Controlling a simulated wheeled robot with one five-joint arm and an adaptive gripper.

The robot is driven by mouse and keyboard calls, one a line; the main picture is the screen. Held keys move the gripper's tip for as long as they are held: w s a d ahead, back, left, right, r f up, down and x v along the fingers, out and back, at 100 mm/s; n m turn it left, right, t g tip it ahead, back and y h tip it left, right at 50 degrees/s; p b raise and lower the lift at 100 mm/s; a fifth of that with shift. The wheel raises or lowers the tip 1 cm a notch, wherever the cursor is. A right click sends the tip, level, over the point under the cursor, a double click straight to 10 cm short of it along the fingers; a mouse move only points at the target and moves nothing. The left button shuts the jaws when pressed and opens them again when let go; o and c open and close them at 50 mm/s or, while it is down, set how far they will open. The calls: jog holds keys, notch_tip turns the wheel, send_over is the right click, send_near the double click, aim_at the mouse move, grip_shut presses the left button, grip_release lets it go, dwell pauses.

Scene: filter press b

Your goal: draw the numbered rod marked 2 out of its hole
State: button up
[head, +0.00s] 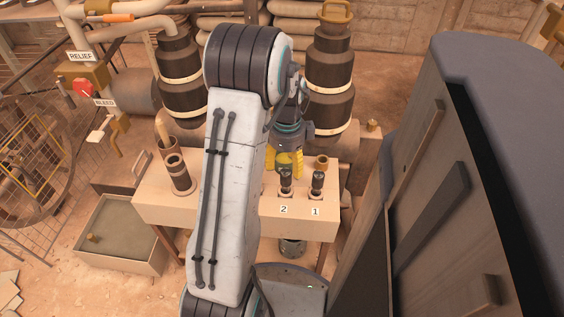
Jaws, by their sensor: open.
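The rod marked 2 (286,180) stands upright in its hole on a pale wooden bench (160,208), with a dark top. A white label with 2 (283,209) is on the bench front below it. The rod marked 1 (318,182) stands in its own hole just to the right, above the label 1. My gripper (285,165) has yellow fingers and is open, right behind or above rod 2. I cannot tell whether it touches the rod. My arm hides the middle of the bench.
A brown cylinder (180,174) stands on the bench's left part. A grey-filled tray (107,262) sits on the floor at left. Tall dark stacked columns (329,85) rise behind the bench. A large dark panel (470,180) closes off the right side. RELIEF and BLEED signs are at upper left.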

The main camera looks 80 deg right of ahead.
aim_at(286, 179)
jog(key=shift+f+b, duration=1.2)
jog(key=shift+f, duration=2.25)
grip_shut()
